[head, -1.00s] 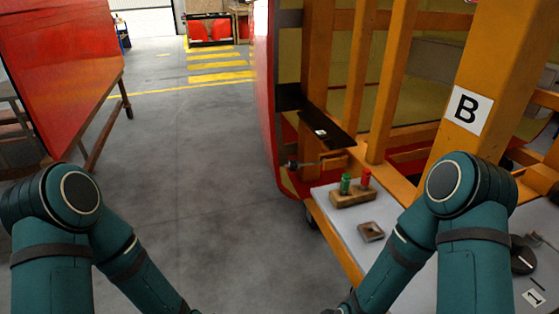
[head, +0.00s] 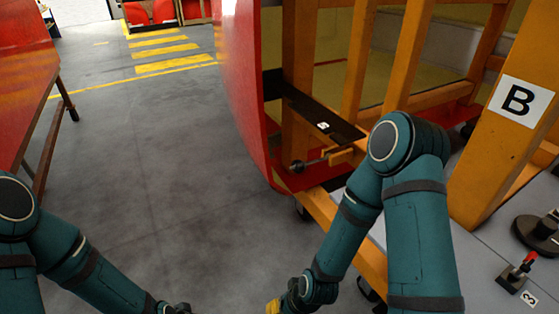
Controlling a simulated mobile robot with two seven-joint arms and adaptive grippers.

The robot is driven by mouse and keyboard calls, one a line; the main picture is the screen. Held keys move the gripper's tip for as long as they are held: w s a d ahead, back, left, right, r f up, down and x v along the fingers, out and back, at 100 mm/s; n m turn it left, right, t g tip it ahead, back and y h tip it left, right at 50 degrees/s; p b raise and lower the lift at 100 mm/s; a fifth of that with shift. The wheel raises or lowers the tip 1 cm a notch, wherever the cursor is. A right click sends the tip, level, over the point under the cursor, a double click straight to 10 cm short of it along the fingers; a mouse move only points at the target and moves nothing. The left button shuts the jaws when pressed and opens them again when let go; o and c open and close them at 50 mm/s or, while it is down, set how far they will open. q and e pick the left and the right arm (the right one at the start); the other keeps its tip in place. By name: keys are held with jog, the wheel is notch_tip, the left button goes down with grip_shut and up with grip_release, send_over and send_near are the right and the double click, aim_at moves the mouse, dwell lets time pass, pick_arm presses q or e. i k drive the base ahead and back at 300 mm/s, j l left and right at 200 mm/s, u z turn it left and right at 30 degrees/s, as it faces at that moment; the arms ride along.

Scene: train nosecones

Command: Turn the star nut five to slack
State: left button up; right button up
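A dark knob (head: 297,166), which looks like the star nut, sits on a thin rod at the lower edge of the red nosecone shell (head: 247,95). A black plate (head: 322,122) with a small white label, perhaps a 5, lies just above it. The label is too small to read surely. My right arm crosses in front of the orange frame, its elbow right of the knob and its forearm running down and left, apart from it. My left arm is at the lower left.
Orange posts stand behind, one labelled B (head: 520,101). On the grey bench at right are a black disc (head: 538,234) and a red-handled piece (head: 519,271) near a label 3. A red panel (head: 25,75) stands at left. The grey floor between is clear.

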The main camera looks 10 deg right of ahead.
aim_at(299, 165)
jog(key=i+j+z, duration=0.4)
jog(key=j+z, duration=0.2)
jog(key=i+l+z, duration=0.15)
jog(key=z, duration=0.15)
jog(key=i+l+z, duration=0.15)
jog(key=l+z, duration=0.2)
